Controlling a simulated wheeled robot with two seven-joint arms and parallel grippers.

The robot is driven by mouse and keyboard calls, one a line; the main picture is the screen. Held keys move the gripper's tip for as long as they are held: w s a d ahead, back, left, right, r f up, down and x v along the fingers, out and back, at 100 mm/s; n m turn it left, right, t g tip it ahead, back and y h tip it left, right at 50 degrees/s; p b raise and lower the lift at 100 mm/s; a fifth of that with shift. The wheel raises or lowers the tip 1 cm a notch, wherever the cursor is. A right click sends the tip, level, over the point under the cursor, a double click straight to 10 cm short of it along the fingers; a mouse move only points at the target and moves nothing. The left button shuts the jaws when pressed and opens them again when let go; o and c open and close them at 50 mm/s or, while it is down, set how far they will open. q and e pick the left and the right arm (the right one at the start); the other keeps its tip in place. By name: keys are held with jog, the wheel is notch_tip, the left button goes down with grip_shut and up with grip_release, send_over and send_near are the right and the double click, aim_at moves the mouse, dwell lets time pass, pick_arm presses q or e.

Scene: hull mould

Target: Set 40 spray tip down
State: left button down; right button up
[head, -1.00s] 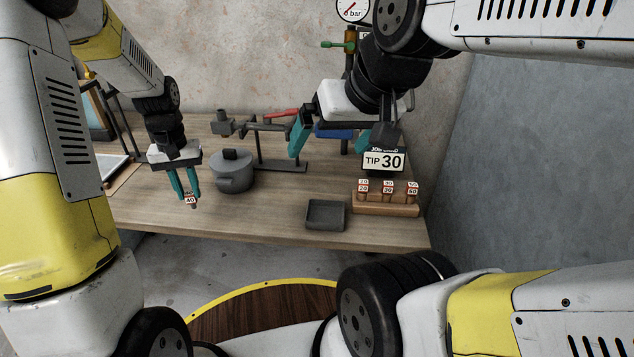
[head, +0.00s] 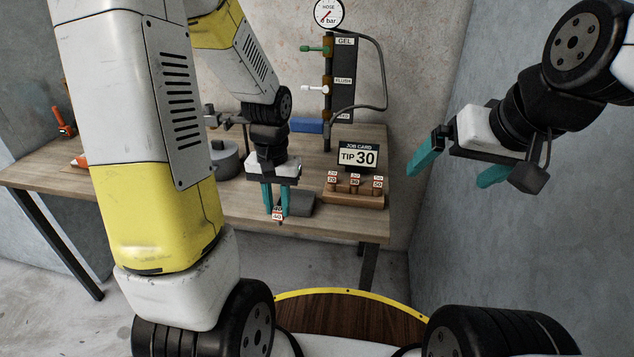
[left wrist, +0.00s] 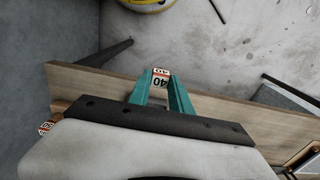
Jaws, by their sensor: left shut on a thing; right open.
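The 40 spray tip (head: 277,214) is a small piece with a white and red "40" label. It also shows in the left wrist view (left wrist: 160,79). My left gripper (head: 275,208) is shut on it, fingers pointing down, in front of the small dark grey tray (head: 300,203) and partly hiding it. The wooden tip rack (head: 353,197) stands right of the tray with tips labelled 20, 30 and 50. My right gripper (head: 455,168) is open and empty, off to the right near the grey wall.
The job card (head: 358,156) reading "TIP 30" stands behind the rack. A grey lidded pot (head: 223,160) is partly hidden behind my left arm. A hose stand (head: 328,85) with a gauge rises at the back. The table's front edge (head: 330,232) runs just below the rack.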

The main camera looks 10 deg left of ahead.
pick_arm(q)
jog(key=shift+w+d+f, duration=0.2)
jog(key=shift+w+f, duration=0.6)
jog(key=shift+w, duration=1.5)
jog(key=shift+w+d+f, duration=0.15)
jog(key=shift+w+f, duration=0.65)
jog(key=shift+w, duration=1.45)
jog(key=shift+w+d+f, duration=0.2)
jog(key=shift+w+f, duration=0.6)
jog(key=shift+w, duration=1.5)
jog(key=shift+f, duration=0.15)
jog(key=c, duration=1.2)
grip_release()
